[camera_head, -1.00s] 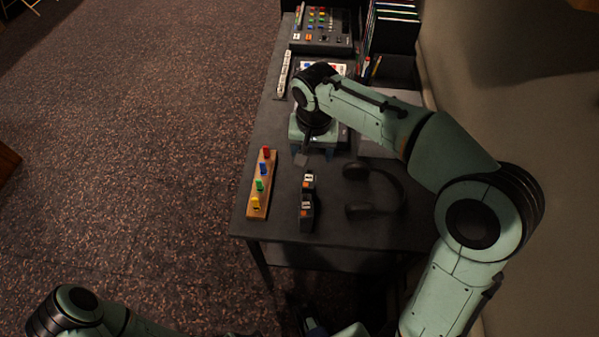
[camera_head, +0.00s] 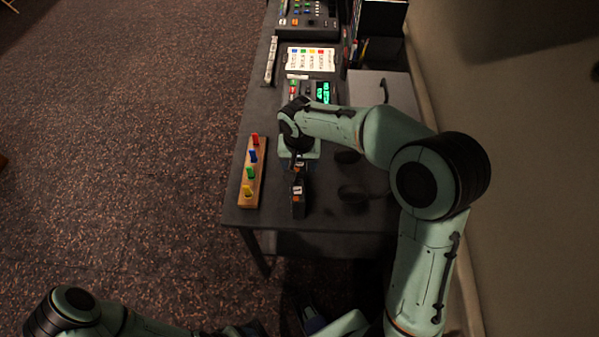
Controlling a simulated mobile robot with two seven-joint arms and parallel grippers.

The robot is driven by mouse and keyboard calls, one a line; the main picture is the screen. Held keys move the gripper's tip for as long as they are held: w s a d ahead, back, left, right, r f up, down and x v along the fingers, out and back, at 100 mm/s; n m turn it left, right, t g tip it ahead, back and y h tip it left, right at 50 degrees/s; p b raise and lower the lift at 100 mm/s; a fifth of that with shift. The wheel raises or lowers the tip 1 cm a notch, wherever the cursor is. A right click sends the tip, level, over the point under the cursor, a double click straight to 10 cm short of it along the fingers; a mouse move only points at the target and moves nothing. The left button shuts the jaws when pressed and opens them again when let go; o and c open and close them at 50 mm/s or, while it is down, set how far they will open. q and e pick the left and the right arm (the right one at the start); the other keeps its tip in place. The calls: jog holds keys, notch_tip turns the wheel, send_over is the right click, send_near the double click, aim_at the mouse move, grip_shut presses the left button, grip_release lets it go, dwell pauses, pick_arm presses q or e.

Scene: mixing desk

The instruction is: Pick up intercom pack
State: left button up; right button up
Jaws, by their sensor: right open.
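Two small black packs with pale and orange labels, which look like the intercom packs, are near the front of the dark desk (camera_head: 234,207). The nearer pack (camera_head: 298,202) shows clearly. The farther pack is mostly hidden at my right gripper (camera_head: 298,166). My right gripper points down over the packs, open, with its fingers close to the farther one. I cannot tell whether they touch it. My left arm shows at the bottom left, with its gripper out of view.
A wooden strip with coloured pegs (camera_head: 252,172) lies left of the packs. Dark headphones (camera_head: 352,194) lie right of them, partly under my arm. A mixer (camera_head: 307,20), a label sheet (camera_head: 311,59) and a grey case (camera_head: 388,92) are farther back.

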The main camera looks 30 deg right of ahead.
jog(key=shift+f, duration=0.15)
jog(key=shift+c, duration=0.3)
jog(key=c, duration=1)
grip_shut()
